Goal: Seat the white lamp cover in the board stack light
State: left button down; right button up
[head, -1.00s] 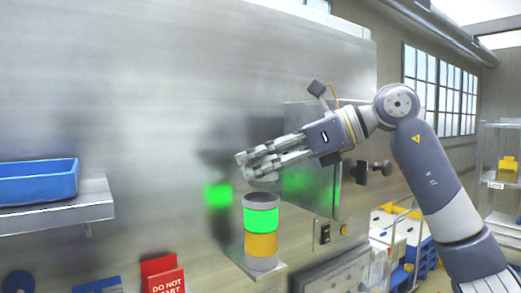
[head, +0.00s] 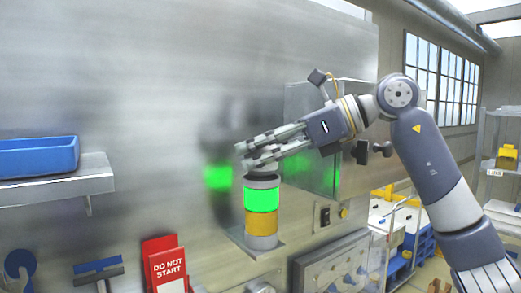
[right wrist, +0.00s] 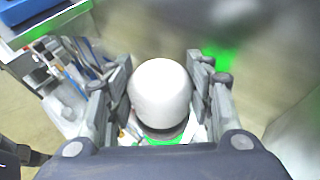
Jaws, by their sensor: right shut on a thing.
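The white lamp cover (right wrist: 160,92) is a rounded white cap between the two fingers of my right gripper in the right wrist view. My right gripper (head: 244,156) is shut on it, just over the top of the stack light. In the head view the fingers largely hide the cover. The stack light (head: 262,212) stands upright, with a grey top section, a lit green band and an amber band. Its green band (right wrist: 165,141) shows just past the cover in the right wrist view. I cannot tell whether the cover touches the stack light. My left gripper is not in view.
The stack light stands on a small ledge (head: 272,250) by a large metal wall. A shelf (head: 75,190) with a blue bin (head: 38,157) juts out at left. A red "DO NOT START" sign (head: 167,266) is below left. A clear panel (head: 312,140) stands behind my gripper.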

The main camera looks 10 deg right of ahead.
jog(key=shift+f+b, duration=0.55)
jog(key=shift+f, duration=0.25)
jog(key=o, duration=1.1)
jog(key=shift+o, duration=0.2)
jog(key=shift+r, duration=0.15)
notch_tip(320, 180, up, 10)
jog(key=shift+f, duration=0.1)
jog(key=shift+f, duration=0.1)
